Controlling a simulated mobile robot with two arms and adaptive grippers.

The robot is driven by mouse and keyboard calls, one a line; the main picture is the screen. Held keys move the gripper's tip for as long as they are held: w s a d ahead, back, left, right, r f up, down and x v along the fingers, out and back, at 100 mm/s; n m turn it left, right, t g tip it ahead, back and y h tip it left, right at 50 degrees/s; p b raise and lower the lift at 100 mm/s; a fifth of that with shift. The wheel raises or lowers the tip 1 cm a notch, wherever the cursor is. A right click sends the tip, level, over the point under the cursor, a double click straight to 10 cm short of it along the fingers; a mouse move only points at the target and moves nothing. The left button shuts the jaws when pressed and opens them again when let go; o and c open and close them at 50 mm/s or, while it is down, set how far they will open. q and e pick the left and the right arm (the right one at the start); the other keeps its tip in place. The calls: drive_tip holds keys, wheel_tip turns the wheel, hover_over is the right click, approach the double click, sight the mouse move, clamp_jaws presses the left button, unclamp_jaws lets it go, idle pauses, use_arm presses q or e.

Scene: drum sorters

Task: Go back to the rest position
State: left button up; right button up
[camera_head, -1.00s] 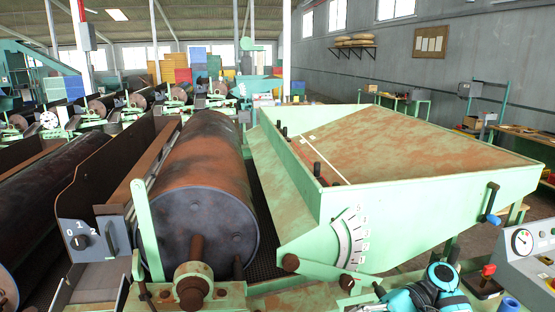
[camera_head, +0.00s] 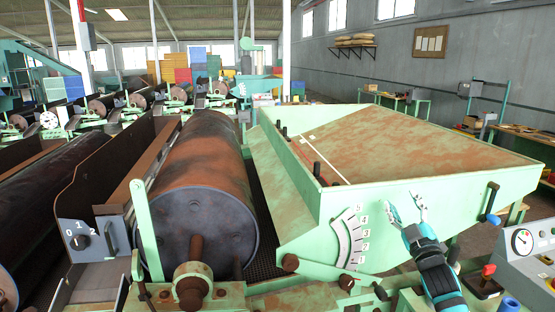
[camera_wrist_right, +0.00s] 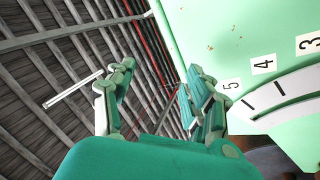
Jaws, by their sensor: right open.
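My right gripper (camera_head: 406,212) is raised in front of the green hopper's (camera_head: 450,190) front wall, to the right of the numbered scale (camera_head: 347,240). Its fingers point up and are spread apart with nothing between them. In the right wrist view the open gripper (camera_wrist_right: 155,95) shows with the roof behind it, and the green wall and scale (camera_wrist_right: 285,95) at the right. I cannot tell whether the fingers touch the wall. My left gripper is out of view.
A rusty drum (camera_head: 205,190) lies left of the hopper. A blue-handled crank (camera_head: 490,207) is on the hopper's right corner. A control panel with a gauge (camera_head: 522,240) and a red-topped lever (camera_head: 487,277) stand at the lower right. A dial switch (camera_head: 80,241) is at the left.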

wheel_tip(320, 180, down, 24)
drive_tip(key=s+d+m+g+h+b, duration=0.1)
drive_tip(key=s+m+g+h+b, duration=0.1)
drive_tip(key=m+g, duration=0.45)
drive_tip(key=s+a+f+g+b, duration=0.1)
drive_tip(key=s+f+g, duration=0.1)
drive_tip(key=s+f, duration=0.5)
drive_tip(key=s+a+f+g+b, duration=0.1)
drive_tip(key=s+f, duration=0.1)
drive_tip(key=f, duration=1)
drive_tip(key=s+a+f+g+b, duration=0.1)
drive_tip(key=s+f+g, duration=0.1)
drive_tip(key=s+f, duration=0.5)
drive_tip(key=s+a+f+g+b, duration=0.3)
drive_tip(key=s+f+g, duration=0.2)
drive_tip(key=s+f, duration=1.7)
drive_tip(key=s+a+f+g, duration=0.1)
drive_tip(key=s+f, duration=0.2)
drive_tip(key=s, duration=0.5)
drive_tip(key=s+a+f+g+b, duration=0.1)
drive_tip(key=s+f, duration=0.3)
drive_tip(key=s, duration=0.5)
drive_tip(key=s+a+f+g+b, duration=0.1)
drive_tip(key=s+a+f+g, duration=0.1)
drive_tip(key=s, duration=0.7)
drive_tip(key=shift+s+a+f+m+y, duration=0.25)
drive_tip(key=shift+f+m+y, duration=0.15)
drive_tip(key=shift+f, duration=0.5)
drive_tip(key=shift+g, duration=0.25)
